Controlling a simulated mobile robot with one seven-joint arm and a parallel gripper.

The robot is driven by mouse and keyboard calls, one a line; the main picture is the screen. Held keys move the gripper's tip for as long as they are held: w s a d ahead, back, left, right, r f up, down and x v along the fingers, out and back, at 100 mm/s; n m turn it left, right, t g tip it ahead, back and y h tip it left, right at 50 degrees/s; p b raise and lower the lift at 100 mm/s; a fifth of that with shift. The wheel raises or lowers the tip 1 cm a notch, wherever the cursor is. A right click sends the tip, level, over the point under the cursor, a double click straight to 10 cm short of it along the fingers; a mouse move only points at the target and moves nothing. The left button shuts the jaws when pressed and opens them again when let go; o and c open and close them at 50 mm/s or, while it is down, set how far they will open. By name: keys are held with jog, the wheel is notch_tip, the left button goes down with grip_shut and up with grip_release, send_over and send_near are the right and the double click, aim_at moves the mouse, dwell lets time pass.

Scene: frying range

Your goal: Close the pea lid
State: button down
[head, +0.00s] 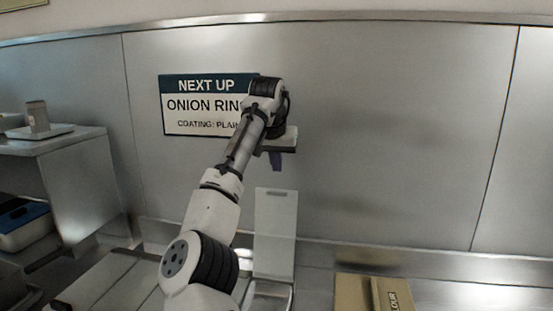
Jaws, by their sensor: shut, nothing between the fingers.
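A pale upright lid (275,232) with a dark slot near its top edge stands open at the lower middle of the head view. Its container (270,290) shows only partly at the bottom edge, so I cannot see whether peas are inside. My gripper (276,163) is in front of the back wall, above the lid's top edge and apart from it.
A sign (195,104) reading "NEXT UP ONION RIN…" is on the metal back wall, partly behind my arm. A cardboard box (352,292) is at lower right. Flat covers (105,285) lie lower left. A side counter (62,140) bears a tray (40,132).

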jog(key=shift+s+a+f+p, duration=0.15)
jog(key=shift+f+p, duration=0.5)
jog(key=shift+f, duration=0.65)
jog(key=shift+s+f+p, duration=0.25)
jog(key=shift+f+p, duration=0.4)
jog(key=shift+f, duration=0.6)
jog(key=shift+s+f+b, duration=0.15)
jog(key=shift+b, duration=0.3)
